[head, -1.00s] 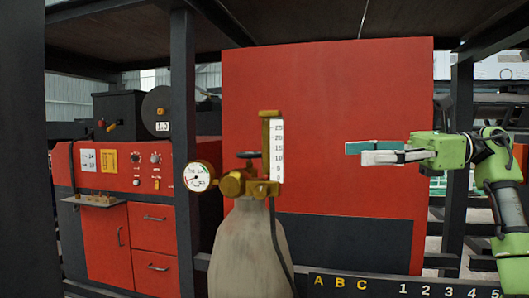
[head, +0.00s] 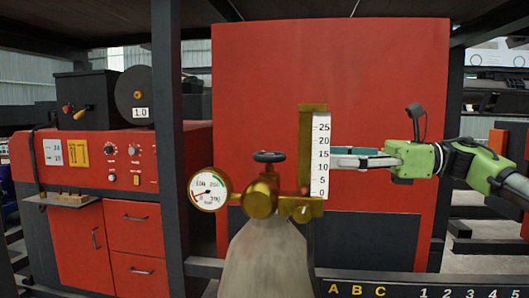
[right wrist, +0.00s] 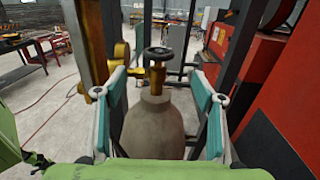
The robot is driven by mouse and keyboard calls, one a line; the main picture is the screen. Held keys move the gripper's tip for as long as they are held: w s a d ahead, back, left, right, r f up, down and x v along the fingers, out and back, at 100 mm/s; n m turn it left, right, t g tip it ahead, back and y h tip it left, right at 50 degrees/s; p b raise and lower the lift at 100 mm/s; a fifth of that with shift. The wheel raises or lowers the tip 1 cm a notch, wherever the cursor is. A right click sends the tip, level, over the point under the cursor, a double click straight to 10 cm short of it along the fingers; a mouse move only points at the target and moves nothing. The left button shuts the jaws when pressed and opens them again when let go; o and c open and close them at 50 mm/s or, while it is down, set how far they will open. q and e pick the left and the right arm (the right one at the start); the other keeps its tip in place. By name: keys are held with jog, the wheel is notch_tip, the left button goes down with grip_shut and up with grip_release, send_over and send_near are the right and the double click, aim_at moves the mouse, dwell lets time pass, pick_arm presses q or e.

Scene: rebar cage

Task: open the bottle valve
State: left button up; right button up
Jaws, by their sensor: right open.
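The gas bottle (head: 266,262) stands upright in the middle of the head view, with a brass regulator on top. Its valve is a small dark handwheel (head: 269,156) above the brass body. In the right wrist view the handwheel (right wrist: 158,53) sits on a brass stem over the grey bottle (right wrist: 156,125). My right gripper (head: 334,157) is to the right of the valve in the head view, its fingertips partly behind the flow scale. In the right wrist view the teal-padded fingers (right wrist: 158,90) are apart, with the bottle and valve visible between them, nothing held. My left gripper is not in view.
A round pressure gauge (head: 209,190) sticks out left of the regulator. A white flow scale (head: 320,155) stands upright on its right. A red panel (head: 260,80) is behind, and a dark post (head: 168,90) and red machine cabinet (head: 88,165) are at left.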

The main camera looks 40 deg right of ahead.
aim_at(270, 154)
jog(key=p+x, duration=0.6)
jog(key=x, duration=0.5)
jog(key=shift+w+a+r+p, duration=0.2)
jog(key=shift+a+p, duration=0.1)
jog(key=shift+a, duration=0.1)
jog(key=shift+w+a+f, duration=0.2)
jog(key=shift+w+a, duration=0.15)
jog(key=shift+w, duration=0.1)
jog(key=c, duration=1.1)
